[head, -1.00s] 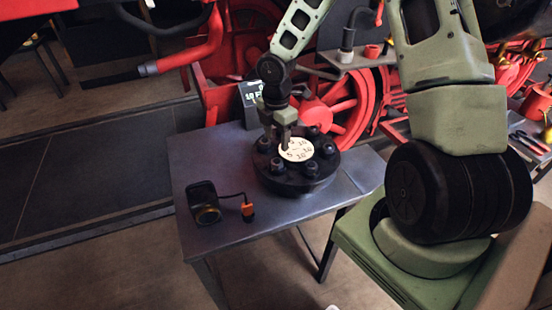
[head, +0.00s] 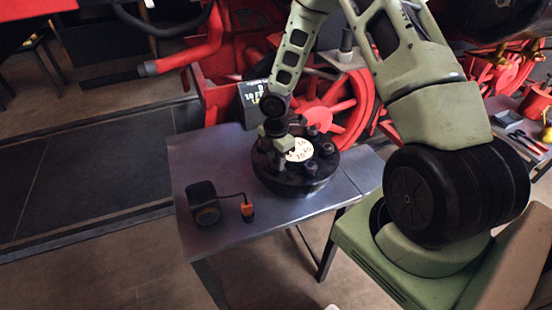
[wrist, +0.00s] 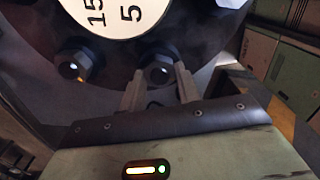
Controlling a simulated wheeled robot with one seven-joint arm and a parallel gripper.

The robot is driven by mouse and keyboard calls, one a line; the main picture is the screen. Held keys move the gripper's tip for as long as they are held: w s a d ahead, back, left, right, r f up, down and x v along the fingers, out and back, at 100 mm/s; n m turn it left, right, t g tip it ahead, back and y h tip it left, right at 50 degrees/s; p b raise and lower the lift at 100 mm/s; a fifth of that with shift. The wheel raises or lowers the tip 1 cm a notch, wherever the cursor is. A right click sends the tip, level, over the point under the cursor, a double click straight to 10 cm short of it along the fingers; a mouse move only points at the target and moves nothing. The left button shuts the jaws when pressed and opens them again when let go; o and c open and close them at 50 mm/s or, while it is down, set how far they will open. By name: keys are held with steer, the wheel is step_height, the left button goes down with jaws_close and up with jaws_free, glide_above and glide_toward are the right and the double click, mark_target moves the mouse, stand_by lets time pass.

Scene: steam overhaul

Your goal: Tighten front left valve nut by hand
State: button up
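The black round valve flange (head: 300,185) stands on the grey metal table, with several dark nuts around its top. A white disc (head: 301,149) with printed numbers sits in the middle. My gripper (head: 286,149) points down over the left side of the flange and partly hides the disc and nuts there. In the wrist view, its two fingers (wrist: 160,84) stand apart on either side of one dark nut (wrist: 159,72). Whether they press on it cannot be told. Another nut (wrist: 76,68) is to the left, clear of the fingers.
A black device (head: 203,203) and an orange-tipped part (head: 247,211) joined by a cable lie on the table's (head: 190,165) left side. A small display (head: 258,96) with lit text stands behind. Red machinery and spoked wheels (head: 345,110) close off the back.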

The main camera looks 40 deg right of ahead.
mark_target(276, 161)
steer(key=shift+c, duration=0.9)
steer(key=shift+m, duration=0.3)
steer(key=m+b, duration=0.1)
steer(key=m, duration=0.2)
steer(key=shift+w, duration=0.1)
steer(key=m+b, duration=0.1)
steer(key=m, duration=0.4)
steer(key=shift+m+b, duration=0.3)
steer(key=shift+m, duration=0.1)
steer(key=o, duration=1)
steer(key=shift+r, duration=0.1)
step_height(276, 161, up, 17)
steer(key=shift+r+b, duration=0.1)
steer(key=shift+b, duration=0.95)
